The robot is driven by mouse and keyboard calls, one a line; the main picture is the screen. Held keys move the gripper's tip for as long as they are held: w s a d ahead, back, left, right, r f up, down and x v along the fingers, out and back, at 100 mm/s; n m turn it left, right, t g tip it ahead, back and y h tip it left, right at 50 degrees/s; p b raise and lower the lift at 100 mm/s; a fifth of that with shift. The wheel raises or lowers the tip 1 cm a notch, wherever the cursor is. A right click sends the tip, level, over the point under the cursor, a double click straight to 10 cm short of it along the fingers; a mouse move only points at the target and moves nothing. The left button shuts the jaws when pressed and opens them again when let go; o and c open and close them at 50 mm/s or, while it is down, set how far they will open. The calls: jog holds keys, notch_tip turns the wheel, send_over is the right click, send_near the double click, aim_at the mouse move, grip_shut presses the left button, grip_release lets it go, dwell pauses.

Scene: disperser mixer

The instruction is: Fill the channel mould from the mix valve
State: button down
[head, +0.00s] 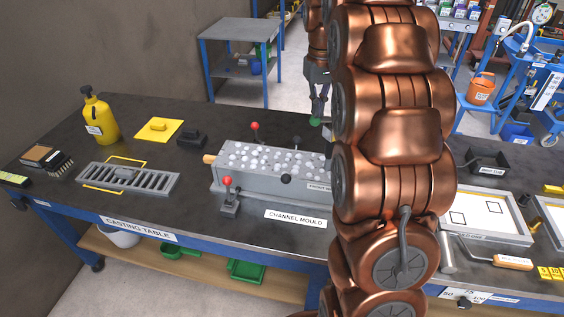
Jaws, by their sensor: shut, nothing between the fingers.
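The channel mould (265,184) is a grey block on the casting table, with several white round spots on its top. Red-knobbed clamps (228,182) stand at its front and back, and its right end is hidden behind my arm. My gripper (318,108) is shut and empty, pointing down beyond the mould near the table's back edge. A small green round thing (315,121) is just under the fingertips; I cannot tell whether they touch. I cannot make out a mix valve; my arm covers much of the middle.
On the casting table (120,210) are a yellow spray bottle (100,118), a grate (128,179), a brush (60,164) and a black block (191,138). Framed trays (486,240) lie at right.

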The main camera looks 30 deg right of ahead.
notch_tip(320, 180, up, 7)
jog(key=shift+f+p, duration=0.1)
jog(key=shift+p, duration=1.1)
jog(key=s+a+f+n, duration=0.1)
jog(key=s+a+f, duration=0.4)
jog(key=s+a, duration=0.85)
jog(key=s+a+f, duration=0.2)
jog(key=s+f, duration=0.1)
jog(key=s, duration=0.2)
jog(key=s+a+f+g, duration=0.1)
jog(key=s+a+f, duration=0.2)
jog(key=s, duration=0.3)
jog(key=s+a+f+n, duration=0.1)
jog(key=s+a+f, duration=0.1)
jog(key=s+f, duration=0.2)
jog(key=shift+s+a+g, duration=0.3)
jog(key=shift+s+g, duration=0.1)
jog(key=shift+s, duration=0.6)
